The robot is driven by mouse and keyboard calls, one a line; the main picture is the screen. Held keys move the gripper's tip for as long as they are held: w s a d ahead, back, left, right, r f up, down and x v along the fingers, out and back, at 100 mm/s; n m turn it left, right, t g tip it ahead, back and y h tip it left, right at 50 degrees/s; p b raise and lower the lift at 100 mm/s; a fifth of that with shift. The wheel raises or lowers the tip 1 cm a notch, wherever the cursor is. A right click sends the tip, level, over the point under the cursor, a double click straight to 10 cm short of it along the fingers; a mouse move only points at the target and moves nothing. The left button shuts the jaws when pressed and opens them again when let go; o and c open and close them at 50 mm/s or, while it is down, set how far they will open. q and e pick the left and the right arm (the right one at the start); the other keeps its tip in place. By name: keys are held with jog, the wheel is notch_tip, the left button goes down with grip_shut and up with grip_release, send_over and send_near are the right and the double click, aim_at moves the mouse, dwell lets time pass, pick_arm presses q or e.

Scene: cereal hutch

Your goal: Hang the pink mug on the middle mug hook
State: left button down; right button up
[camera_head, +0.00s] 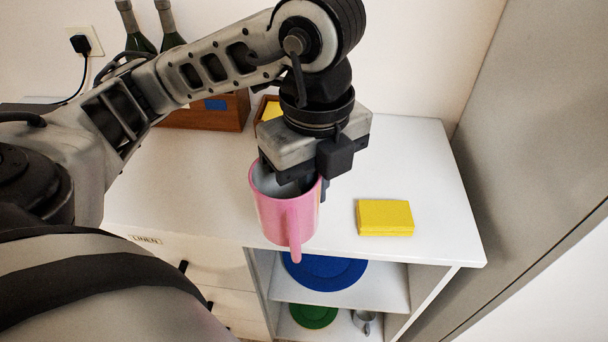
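The pink mug (270,218) is upright near the front edge of the white counter, its handle pointing toward me. My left gripper (305,188) comes down from above at the mug's right rim. One finger reaches into the mug's opening and a dark part shows outside its right wall, so the gripper appears shut on the rim. The mug's base overlaps the counter's front edge in the picture; I cannot tell how high it is. The mug hooks are not in view. My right gripper is not in view.
A yellow block (384,217) lies on the counter (425,165) right of the mug. Wooden boxes (215,112) and two bottles (138,35) stand at the back. Below are shelves with a blue plate (330,272), a green plate (313,315) and a grey mug (365,320). A grey panel (520,130) borders the right.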

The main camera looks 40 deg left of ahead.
pick_arm(q)
jog(key=shift+w, duration=0.1)
jog(key=w+a+f, duration=0.2)
jog(key=w+f, duration=0.1)
jog(key=w+a+f, duration=0.2)
jog(key=w, duration=0.2)
jog(key=w+a+f, duration=0.2)
jog(key=w+f, duration=0.1)
jog(key=w, duration=0.1)
jog(key=shift+a+f, duration=0.15)
jog(key=shift+f, duration=0.15)
jog(key=f, duration=0.2)
jog(key=w+f+p, duration=0.1)
jog(key=shift+a+f, duration=0.15)
jog(key=shift+a, duration=0.15)
jog(key=shift+f, duration=0.5)
jog(key=c, duration=2.1)
grip_release()
jog(key=shift+f, duration=0.1)
jog(key=o, duration=0.5)
jog(key=shift+c, duration=0.2)
